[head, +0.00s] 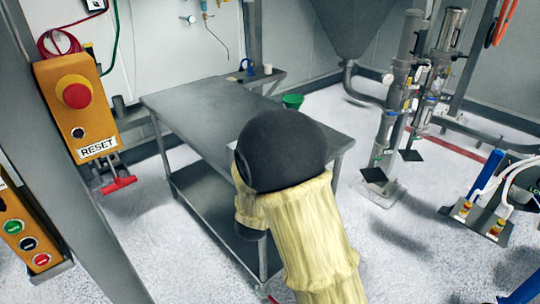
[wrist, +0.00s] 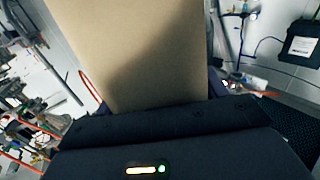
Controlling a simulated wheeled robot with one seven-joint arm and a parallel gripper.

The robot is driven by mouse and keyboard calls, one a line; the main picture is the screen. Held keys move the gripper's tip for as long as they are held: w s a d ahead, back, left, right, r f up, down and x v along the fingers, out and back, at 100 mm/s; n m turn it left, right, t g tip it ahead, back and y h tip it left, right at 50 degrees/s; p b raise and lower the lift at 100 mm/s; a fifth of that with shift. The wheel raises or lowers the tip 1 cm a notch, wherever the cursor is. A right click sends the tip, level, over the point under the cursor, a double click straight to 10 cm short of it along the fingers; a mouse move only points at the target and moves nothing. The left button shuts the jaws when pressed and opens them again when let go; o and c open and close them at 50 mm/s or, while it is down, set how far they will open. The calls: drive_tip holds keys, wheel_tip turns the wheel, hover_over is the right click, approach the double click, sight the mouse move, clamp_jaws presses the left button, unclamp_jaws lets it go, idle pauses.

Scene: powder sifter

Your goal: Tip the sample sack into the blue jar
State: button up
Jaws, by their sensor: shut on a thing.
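A tan, flat-sided sack (wrist: 135,50) fills the upper middle of the wrist view, its lower end against my dark gripper (wrist: 158,108). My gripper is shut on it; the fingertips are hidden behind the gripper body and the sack. In the head view my arm in its pale yellow sleeve covers the front of the metal table, and the gripper and sack are hidden behind it. I cannot make out the blue jar for certain; a small blue item (head: 250,68) stands on the back side shelf.
The steel table (head: 190,105) has a bare top at left and a lower shelf. A white cup (head: 268,69) is on the back shelf. A red-button control box (head: 76,108) is at left, steel pipework (head: 392,110) at right.

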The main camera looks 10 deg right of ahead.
drive_tip(key=d+f+y, duration=0.1)
drive_tip(key=f, duration=0.2)
drive_tip(key=d+f+n+y, duration=0.1)
drive_tip(key=f, duration=0.1)
drive_tip(key=w+d+f+n+y, duration=0.1)
drive_tip(key=f, duration=0.2)
drive_tip(key=shift+f+t, duration=0.3)
drive_tip(key=shift+t, duration=0.1)
wheel_tip(320, 180, down, 8)
drive_tip(key=s+d+n+y, duration=0.1)
drive_tip(key=n+y, duration=0.1)
drive_tip(key=y, duration=0.2)
drive_tip(key=shift+s+d+f+n+t, duration=0.25)
drive_tip(key=shift+s+d+n+t, duration=0.05)
drive_tip(key=shift+s+d, duration=0.05)
